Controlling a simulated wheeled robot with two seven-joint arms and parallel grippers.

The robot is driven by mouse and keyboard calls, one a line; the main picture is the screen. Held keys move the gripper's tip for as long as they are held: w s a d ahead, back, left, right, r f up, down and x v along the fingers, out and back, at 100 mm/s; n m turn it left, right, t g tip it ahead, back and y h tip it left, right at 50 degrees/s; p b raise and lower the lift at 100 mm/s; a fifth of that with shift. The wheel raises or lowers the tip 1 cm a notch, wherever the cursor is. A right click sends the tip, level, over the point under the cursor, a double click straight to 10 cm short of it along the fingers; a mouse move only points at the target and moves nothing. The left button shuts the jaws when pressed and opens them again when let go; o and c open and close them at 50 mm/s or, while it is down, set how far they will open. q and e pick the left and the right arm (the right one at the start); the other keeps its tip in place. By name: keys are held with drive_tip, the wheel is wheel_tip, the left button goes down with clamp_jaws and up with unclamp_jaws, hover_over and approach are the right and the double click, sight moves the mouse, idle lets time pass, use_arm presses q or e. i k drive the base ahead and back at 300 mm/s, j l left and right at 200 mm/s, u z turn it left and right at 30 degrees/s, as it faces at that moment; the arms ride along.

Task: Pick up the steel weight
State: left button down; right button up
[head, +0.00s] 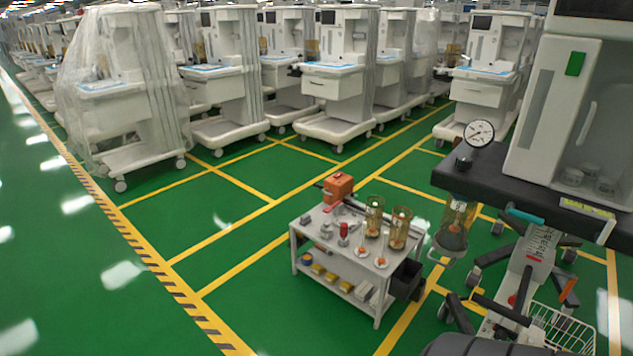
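A small white two-shelf trolley (345,262) stands on the green floor right of the picture's middle. Small grey metal-looking pieces (326,230) sit on the left part of its top, by a red-topped item (343,234). One of these grey pieces may be the steel weight; they are too small to tell. Neither of my grippers shows in the head view.
The trolley top also holds an orange box (338,187) and two clear cylinders (374,217). A dark bin (407,279) hangs at its right side. A cart with a round gauge (480,133) stands close at right. Open floor (240,305) lies left of the trolley.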

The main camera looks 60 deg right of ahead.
sight(326, 229)
drive_tip(key=i+l+z, duration=0.2)
drive_tip(key=i+z, duration=0.55)
drive_tip(key=i, duration=0.25)
drive_tip(key=i+j+z, duration=0.1)
drive_tip(key=i+z, duration=0.3)
drive_tip(key=i+j+z, duration=0.35)
drive_tip(key=i, duration=0.2)
drive_tip(key=i+z, duration=0.7)
drive_tip(key=z, duration=0.25)
drive_tip(key=i+j+z, duration=0.15)
drive_tip(key=i+z, duration=0.3)
drive_tip(key=i+j+z, duration=0.2)
drive_tip(key=z, duration=0.25)
drive_tip(key=i+j+z, duration=0.2)
drive_tip(key=j+z, duration=0.25)
